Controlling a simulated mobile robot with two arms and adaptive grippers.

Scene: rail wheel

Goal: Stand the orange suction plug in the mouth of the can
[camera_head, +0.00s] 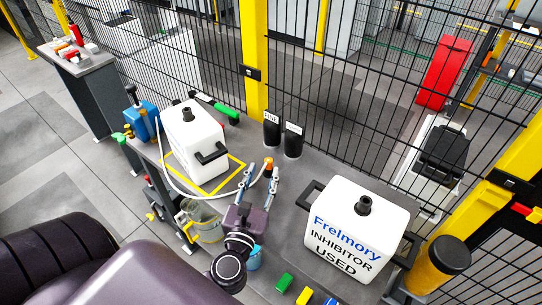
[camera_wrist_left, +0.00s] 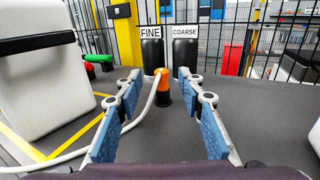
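The orange suction plug (camera_head: 268,161) stands upright on the grey bench, with a dark lower part and a white hose running from it. It also shows in the left wrist view (camera_wrist_left: 162,76). My left gripper (camera_head: 262,170) is open and empty, fingers pointing at the plug. In the left wrist view the plug shows between and apparently just beyond the fingertips; I cannot tell if they touch. A white can (camera_head: 188,145) with a black top fitting stands in a yellow outline at left. Another white can (camera_head: 358,235), marked INHIBITOR USED, stands at right. My right gripper is not in view.
The white hose (camera_head: 172,182) loops around the left can. Two black holders marked FINE (camera_wrist_left: 152,52) and COARSE (camera_wrist_left: 186,52) stand behind the plug by the mesh fence. A bucket (camera_head: 203,222) is left of my gripper. Coloured blocks (camera_head: 284,282) lie at the front edge.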

